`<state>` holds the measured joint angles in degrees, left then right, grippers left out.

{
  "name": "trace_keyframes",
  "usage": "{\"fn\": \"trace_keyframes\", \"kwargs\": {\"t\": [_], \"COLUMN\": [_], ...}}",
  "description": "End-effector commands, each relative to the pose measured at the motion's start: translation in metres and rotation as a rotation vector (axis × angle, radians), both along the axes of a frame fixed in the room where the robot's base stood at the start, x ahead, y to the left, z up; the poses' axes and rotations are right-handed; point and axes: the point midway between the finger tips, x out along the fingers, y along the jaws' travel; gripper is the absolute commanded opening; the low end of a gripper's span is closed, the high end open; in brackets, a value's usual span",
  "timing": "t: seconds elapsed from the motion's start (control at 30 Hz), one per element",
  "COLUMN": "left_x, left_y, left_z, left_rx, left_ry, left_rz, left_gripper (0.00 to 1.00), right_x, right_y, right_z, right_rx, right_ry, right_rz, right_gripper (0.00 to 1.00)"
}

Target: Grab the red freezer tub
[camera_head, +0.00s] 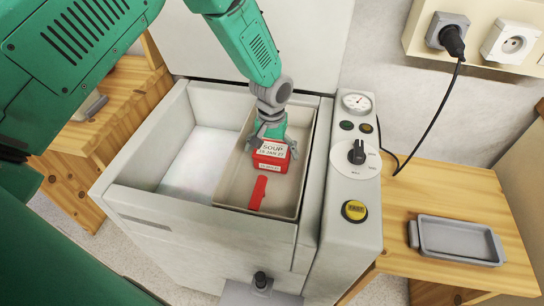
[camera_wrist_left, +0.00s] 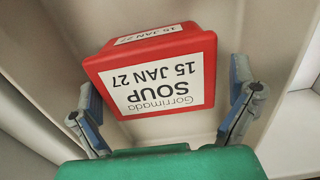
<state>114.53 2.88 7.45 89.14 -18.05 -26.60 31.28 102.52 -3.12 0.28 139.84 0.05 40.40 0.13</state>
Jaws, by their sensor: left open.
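The red freezer tub (camera_head: 270,164) sits in the beige inner bin of the open chest freezer. Its white label reads SOUP, 15 JAN 27. In the left wrist view the tub (camera_wrist_left: 160,75) fills the middle, its label upside down. My left gripper (camera_head: 271,146) reaches down from above and is open at the tub. Its fingers (camera_wrist_left: 166,112) stand on either side of the tub's near end. I cannot tell whether either finger touches it. My right gripper is not in view.
A small red piece (camera_head: 257,193) lies in the beige bin (camera_head: 226,190). The left freezer compartment (camera_head: 200,160) looks empty. Close on the right is the control panel (camera_head: 354,190) with a dial. A grey tray (camera_head: 457,240) rests on the wooden table (camera_head: 400,200).

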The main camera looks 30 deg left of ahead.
Motion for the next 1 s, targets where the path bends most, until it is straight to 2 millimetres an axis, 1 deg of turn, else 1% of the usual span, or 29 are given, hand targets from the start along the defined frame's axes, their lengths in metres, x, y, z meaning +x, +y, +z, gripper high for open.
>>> {"fn": "trace_keyframes", "kwargs": {"t": [0.17,0.2,0.27,0.3,0.33,0.37,0.57,0.67,0.77,1.0], "left_x": [0.0,0.0,0.0,0.0,0.0,0.001,0.001,0.001,0.002,0.001], "left_y": [-0.001,-0.001,-0.001,-0.001,-0.001,0.0,0.0,0.0,0.0,0.0], "left_z": [0.001,0.001,0.001,0.001,0.001,0.0,0.001,0.006,0.019,0.068], "left_rx": [0.0,0.0,0.0,0.0,0.0,0.0,-0.001,0.0,0.0,-0.001], "left_ry": [-0.001,-0.001,-0.001,-0.001,-0.001,0.0,-0.001,-0.002,-0.004,-0.005], "left_rz": [-0.001,-0.001,-0.001,-0.001,-0.001,-0.001,0.0,0.0,0.0,0.0], "left_gripper": [1.0,0.93,0.72,0.58,0.47,0.45,0.45,0.45,0.45,0.45], "right_x": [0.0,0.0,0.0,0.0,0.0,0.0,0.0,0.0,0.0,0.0], "right_y": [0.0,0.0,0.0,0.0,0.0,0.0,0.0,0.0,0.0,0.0], "right_z": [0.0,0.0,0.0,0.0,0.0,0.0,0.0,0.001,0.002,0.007], "right_rx": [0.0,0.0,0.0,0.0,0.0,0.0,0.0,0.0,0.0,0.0], "right_ry": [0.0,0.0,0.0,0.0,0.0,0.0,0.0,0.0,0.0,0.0], "right_rz": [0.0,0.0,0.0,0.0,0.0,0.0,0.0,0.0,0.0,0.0], "right_gripper": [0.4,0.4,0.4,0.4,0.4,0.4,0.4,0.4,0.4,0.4]}}
